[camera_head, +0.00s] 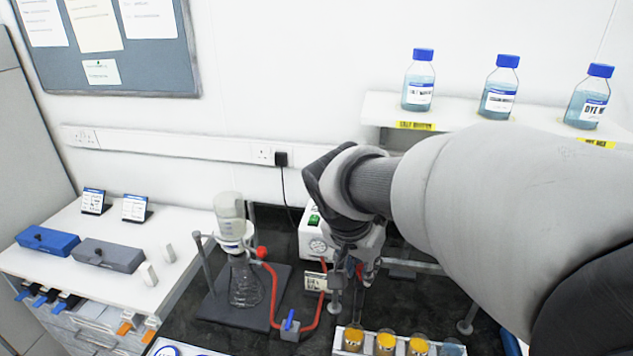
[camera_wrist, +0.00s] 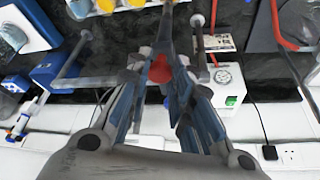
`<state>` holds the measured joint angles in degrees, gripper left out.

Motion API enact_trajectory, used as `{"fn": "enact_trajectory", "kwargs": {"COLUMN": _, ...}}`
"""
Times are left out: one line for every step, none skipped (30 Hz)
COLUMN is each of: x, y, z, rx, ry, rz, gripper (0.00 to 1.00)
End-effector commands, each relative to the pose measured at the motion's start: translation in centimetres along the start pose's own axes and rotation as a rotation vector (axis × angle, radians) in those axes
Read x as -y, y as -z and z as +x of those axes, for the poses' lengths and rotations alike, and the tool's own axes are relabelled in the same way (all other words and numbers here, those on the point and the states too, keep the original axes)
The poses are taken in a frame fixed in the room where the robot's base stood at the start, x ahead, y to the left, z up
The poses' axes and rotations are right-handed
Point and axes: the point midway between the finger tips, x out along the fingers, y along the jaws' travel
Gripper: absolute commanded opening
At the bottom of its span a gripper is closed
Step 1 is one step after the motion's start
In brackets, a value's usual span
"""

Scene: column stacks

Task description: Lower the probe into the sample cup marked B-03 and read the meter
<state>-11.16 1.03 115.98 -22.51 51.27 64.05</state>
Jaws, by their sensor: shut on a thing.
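My gripper (camera_wrist: 162,75) is shut in the wrist view on a thing with a red part and a dark rod (camera_wrist: 168,25) pointing away from me. I take it for the probe. In the head view my gripper (camera_head: 357,266) is beneath my arm, behind the cup row. Sample cups with yellow-orange tops (camera_head: 385,341) stand in a white rack (camera_head: 340,341) at the bottom edge; a blue one (camera_head: 452,348) is at the right. Some cups show at the top of the wrist view (camera_wrist: 107,4). No B-03 mark is readable, and I cannot pick out the meter.
A white box with a dial and green switch (camera_head: 314,238) stands behind my gripper. A flask stand (camera_head: 242,280) with red tubing (camera_head: 276,300) is left of it. Blue-capped bottles (camera_head: 418,82) stand on a shelf. A white counter (camera_head: 125,235) holds a blue box (camera_head: 48,241).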

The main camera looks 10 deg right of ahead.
Motion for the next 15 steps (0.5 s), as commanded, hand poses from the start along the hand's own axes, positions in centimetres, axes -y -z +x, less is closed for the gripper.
{"fn": "enact_trajectory", "kwargs": {"x": 0.22, "y": 0.46, "z": -0.45, "rx": -0.012, "ry": 0.010, "rz": 0.002, "gripper": 0.22}}
{"fn": "enact_trajectory", "kwargs": {"x": 0.23, "y": 0.49, "z": -0.47, "rx": -0.013, "ry": 0.011, "rz": 0.002, "gripper": 0.24}}
{"fn": "enact_trajectory", "kwargs": {"x": 0.23, "y": 0.49, "z": -0.47, "rx": -0.013, "ry": 0.011, "rz": 0.002, "gripper": 0.26}}
{"fn": "enact_trajectory", "kwargs": {"x": 0.22, "y": 0.47, "z": -0.45, "rx": -0.012, "ry": 0.010, "rz": 0.002, "gripper": 0.28}}
{"fn": "enact_trajectory", "kwargs": {"x": 0.21, "y": 0.44, "z": -0.42, "rx": -0.012, "ry": 0.010, "rz": 0.002, "gripper": 0.30}}
{"fn": "enact_trajectory", "kwargs": {"x": 0.19, "y": 0.41, "z": -0.39, "rx": -0.011, "ry": 0.009, "rz": 0.002, "gripper": 0.33}}
{"fn": "enact_trajectory", "kwargs": {"x": 0.18, "y": 0.39, "z": -0.36, "rx": -0.010, "ry": 0.008, "rz": 0.001, "gripper": 0.35}}
{"fn": "enact_trajectory", "kwargs": {"x": 0.17, "y": 0.37, "z": -0.34, "rx": -0.010, "ry": 0.008, "rz": 0.001, "gripper": 0.37}}
{"fn": "enact_trajectory", "kwargs": {"x": 0.17, "y": 0.35, "z": -0.32, "rx": -0.009, "ry": 0.008, "rz": 0.001, "gripper": 0.40}}
{"fn": "enact_trajectory", "kwargs": {"x": 0.16, "y": 0.33, "z": -0.31, "rx": -0.009, "ry": 0.007, "rz": 0.001, "gripper": 0.42}}
{"fn": "enact_trajectory", "kwargs": {"x": 0.15, "y": 0.32, "z": -0.29, "rx": -0.009, "ry": 0.007, "rz": 0.001, "gripper": 0.43}}
{"fn": "enact_trajectory", "kwargs": {"x": 0.15, "y": 0.30, "z": -0.28, "rx": -0.008, "ry": 0.007, "rz": 0.001, "gripper": 0.43}}
{"fn": "enact_trajectory", "kwargs": {"x": 0.14, "y": 0.29, "z": -0.27, "rx": -0.008, "ry": 0.006, "rz": 0.001, "gripper": 0.43}}
{"fn": "enact_trajectory", "kwargs": {"x": 0.14, "y": 0.28, "z": -0.26, "rx": -0.008, "ry": 0.006, "rz": 0.001, "gripper": 0.43}}
{"fn": "enact_trajectory", "kwargs": {"x": 0.13, "y": 0.27, "z": -0.25, "rx": -0.007, "ry": 0.006, "rz": 0.001, "gripper": 0.43}}
